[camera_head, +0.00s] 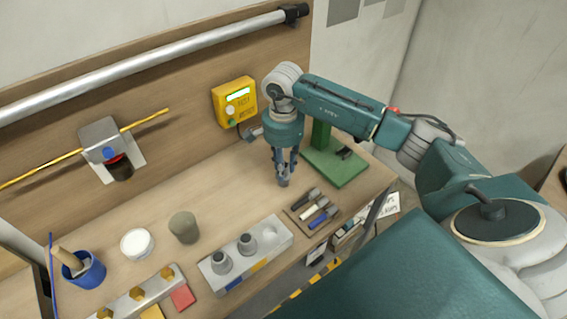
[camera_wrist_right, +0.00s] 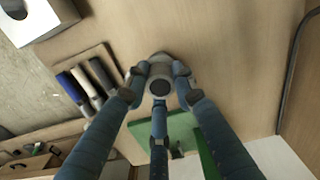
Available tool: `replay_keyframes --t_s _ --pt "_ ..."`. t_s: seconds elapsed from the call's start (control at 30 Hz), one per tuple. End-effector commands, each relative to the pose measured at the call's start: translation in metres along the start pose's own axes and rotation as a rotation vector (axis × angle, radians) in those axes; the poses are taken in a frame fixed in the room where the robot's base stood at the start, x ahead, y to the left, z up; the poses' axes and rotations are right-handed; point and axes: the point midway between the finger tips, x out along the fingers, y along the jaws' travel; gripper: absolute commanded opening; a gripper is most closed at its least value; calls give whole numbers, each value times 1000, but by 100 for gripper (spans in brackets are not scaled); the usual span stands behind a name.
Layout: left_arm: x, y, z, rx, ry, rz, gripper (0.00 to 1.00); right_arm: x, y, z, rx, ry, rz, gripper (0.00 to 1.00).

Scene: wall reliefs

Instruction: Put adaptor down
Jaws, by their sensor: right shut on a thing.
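My right gripper (camera_head: 284,168) points down over the wooden bench and is shut on a small grey adaptor (camera_head: 284,182). In the right wrist view the fingers (camera_wrist_right: 159,78) surround the adaptor (camera_wrist_right: 160,88), whose round dark opening faces the camera. I cannot tell whether it touches the bench. A pale grey holder block (camera_head: 228,282) stands to the left and nearer. Two grey adaptors, one (camera_head: 221,264) at the left and one (camera_head: 246,243) in the middle, stand upright in it. Its right-hand recess (camera_head: 268,231) is empty. My left gripper is not in view.
A tool tray (camera_head: 296,216) lies just in front of the gripper. A green stand (camera_head: 340,166) is at the right, and a yellow tester box (camera_head: 234,102) is on the wall behind. A grey-green cup (camera_head: 184,227) and white tub (camera_head: 137,243) stand left. The bench between cup and gripper is clear.

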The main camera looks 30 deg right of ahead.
Motion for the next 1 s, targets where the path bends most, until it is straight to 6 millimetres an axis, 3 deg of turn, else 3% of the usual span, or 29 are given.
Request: replay_keyframes --t_s 0.3,0.33,0.4,0.8,1.0 --pt "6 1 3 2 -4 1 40 4 0 0 0 1 -1 0" --pt "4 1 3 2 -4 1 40 2 0 0 0 1 -1 31" --pt "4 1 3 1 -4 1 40 2 0 0 0 0 -1 44" --pt "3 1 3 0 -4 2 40 -4 -1 0 0 1 -3 44" --pt "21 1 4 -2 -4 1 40 -38 -2 -1 0 3 -8 44"
